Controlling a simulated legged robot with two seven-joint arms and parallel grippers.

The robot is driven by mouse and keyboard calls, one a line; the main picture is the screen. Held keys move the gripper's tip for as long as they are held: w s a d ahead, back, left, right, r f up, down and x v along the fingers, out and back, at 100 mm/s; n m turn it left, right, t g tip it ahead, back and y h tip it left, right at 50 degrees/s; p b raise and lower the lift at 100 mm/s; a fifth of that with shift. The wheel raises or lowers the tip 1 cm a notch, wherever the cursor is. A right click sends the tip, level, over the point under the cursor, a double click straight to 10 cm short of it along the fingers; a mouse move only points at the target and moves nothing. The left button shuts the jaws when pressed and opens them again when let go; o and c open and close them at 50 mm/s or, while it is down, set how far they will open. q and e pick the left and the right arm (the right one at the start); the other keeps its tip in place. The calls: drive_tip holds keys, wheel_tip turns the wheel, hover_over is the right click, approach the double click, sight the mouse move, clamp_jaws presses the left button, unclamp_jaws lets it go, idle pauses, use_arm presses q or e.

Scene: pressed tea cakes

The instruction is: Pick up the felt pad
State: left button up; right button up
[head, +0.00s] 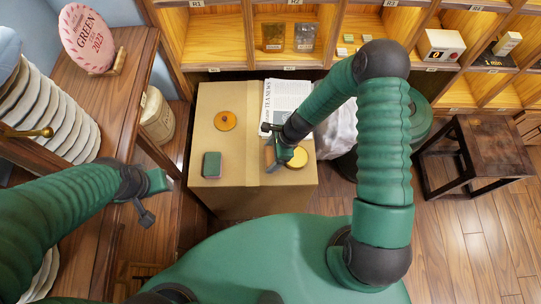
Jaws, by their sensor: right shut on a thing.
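On the box lie an orange disc with a knob (225,120), a green block with a pinkish edge (211,165) and a printed newspaper (284,101). Wooden shelves (215,38) stand behind. A dark stool (480,146) stands at the right.

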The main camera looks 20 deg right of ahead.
sight(266, 156)
drive_tip(key=shift+a+r, duration=0.1)
drive_tip(key=shift+r, duration=0.35)
wheel_tip(266, 156, up, 3)
drive_tip(key=shift+w+f, duration=0.1)
drive_tip(key=shift+f, duration=0.1)
drive_tip(key=s+r+p, duration=0.1)
drive_tip(key=s+p, duration=0.2)
drive_tip(key=s, duration=1.3)
drive_tip(key=shift+a+r, duration=0.15)
drive_tip(key=shift+r, duration=0.05)
drive_tip(key=shift+s, duration=0.1)
drive_tip(key=o, duration=0.8)
drive_tip(key=c, duration=0.6)
